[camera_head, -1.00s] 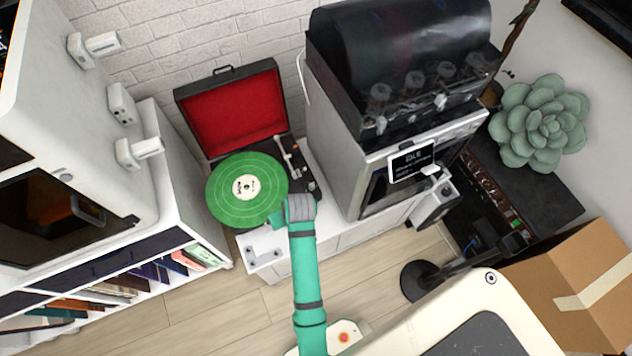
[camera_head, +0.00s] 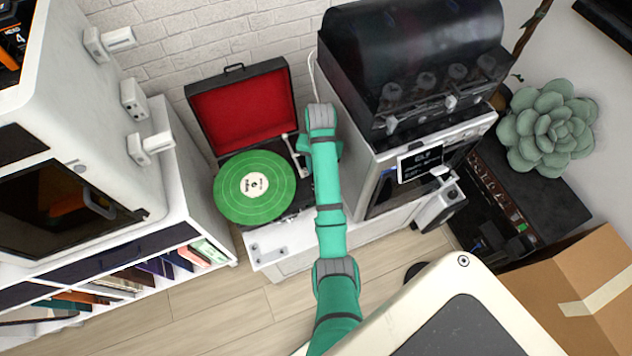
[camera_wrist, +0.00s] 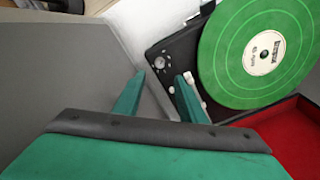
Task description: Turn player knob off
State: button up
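The record player (camera_head: 288,218) is a black case with an open red-lined lid (camera_head: 240,108) and a green record (camera_head: 232,205) on it. In the wrist view the record (camera_wrist: 228,70) is at the upper right. A small round silver knob (camera_wrist: 159,62) sits on the black deck at the player's corner. My gripper (camera_wrist: 161,75) is open and empty, its two teal fingers apart, with the knob showing just beyond the tips. The white tonearm parts (camera_wrist: 174,89) show beside the right finger. In the head view my arm hides the knob and the fingers.
A grey machine with a dark hood (camera_head: 410,70) stands close to the right of the player. A white cabinet (camera_head: 85,120) with a bookshelf is on the left. The player rests on a white cabinet top (camera_head: 262,250). A cardboard box (camera_head: 575,285) is at the lower right.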

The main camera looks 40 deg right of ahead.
notch_tip(320, 180, down, 10)
jog(key=shift+r, duration=0.1)
dwell(0.4)
grip_shut()
